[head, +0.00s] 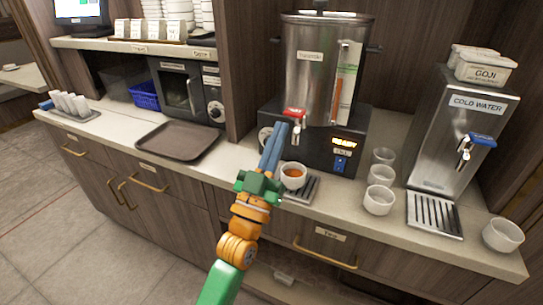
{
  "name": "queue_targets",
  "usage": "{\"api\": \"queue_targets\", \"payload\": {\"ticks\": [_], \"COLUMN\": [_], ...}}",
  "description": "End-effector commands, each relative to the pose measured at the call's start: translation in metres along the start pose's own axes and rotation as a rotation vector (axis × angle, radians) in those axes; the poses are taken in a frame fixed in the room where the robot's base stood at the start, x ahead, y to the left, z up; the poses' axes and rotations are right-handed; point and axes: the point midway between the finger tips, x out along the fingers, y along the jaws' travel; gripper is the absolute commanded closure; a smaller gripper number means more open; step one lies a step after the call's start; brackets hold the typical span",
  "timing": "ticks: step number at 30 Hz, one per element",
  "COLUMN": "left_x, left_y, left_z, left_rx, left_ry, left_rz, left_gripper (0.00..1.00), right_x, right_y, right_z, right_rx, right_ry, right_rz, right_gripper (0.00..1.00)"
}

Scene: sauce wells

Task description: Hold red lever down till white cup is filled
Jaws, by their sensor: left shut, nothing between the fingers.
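The red lever (294,113) sticks out from the front of the steel urn (312,75), above the dark base. A white cup (293,183) stands upright below it at the drip tray (309,190), with amber liquid inside, its surface below the rim. My left gripper (281,127) is shut and empty, its long blue fingers pointing up. The fingertips are just left of and below the lever in the picture; I cannot tell whether they touch it. The fingers and wrist pass left of the cup. My right gripper is not in view.
Several empty cups (379,199) stand right of the urn. The cold water dispenser (463,130) with a blue lever (483,140) is further right, with another cup (502,234) near the counter edge. A brown tray (178,141) lies left. Open air lies before the counter.

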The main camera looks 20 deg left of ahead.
Motion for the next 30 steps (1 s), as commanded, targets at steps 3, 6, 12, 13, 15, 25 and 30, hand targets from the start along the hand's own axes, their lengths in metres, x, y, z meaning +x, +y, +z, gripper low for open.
{"api": "queue_targets", "payload": {"ticks": [3, 6, 12, 13, 15, 25, 30], "left_x": [-0.024, -0.034, -0.039, -0.039, -0.039, -0.043, -0.101], "left_y": [0.000, 0.000, 0.000, 0.000, 0.000, 0.002, 0.015], "left_z": [0.003, 0.001, -0.002, -0.002, -0.002, 0.018, 0.151], "left_rx": [0.001, 0.001, 0.001, 0.001, 0.001, 0.000, 0.000], "left_ry": [-0.002, 0.001, 0.002, 0.002, 0.002, -0.052, -0.452], "left_rz": [0.000, 0.000, 0.000, 0.000, 0.000, 0.007, 0.054], "left_gripper": [1.00, 1.00, 1.00, 1.00, 1.00, 1.00, 1.00], "right_x": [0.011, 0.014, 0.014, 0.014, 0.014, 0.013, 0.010], "right_y": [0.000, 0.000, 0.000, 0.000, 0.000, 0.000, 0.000], "right_z": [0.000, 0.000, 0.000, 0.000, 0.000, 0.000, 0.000], "right_rx": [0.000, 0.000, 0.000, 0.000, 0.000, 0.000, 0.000], "right_ry": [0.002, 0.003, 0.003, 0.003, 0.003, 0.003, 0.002], "right_rz": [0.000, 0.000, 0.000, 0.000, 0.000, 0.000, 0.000], "right_gripper": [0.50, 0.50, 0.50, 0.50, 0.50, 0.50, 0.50]}}
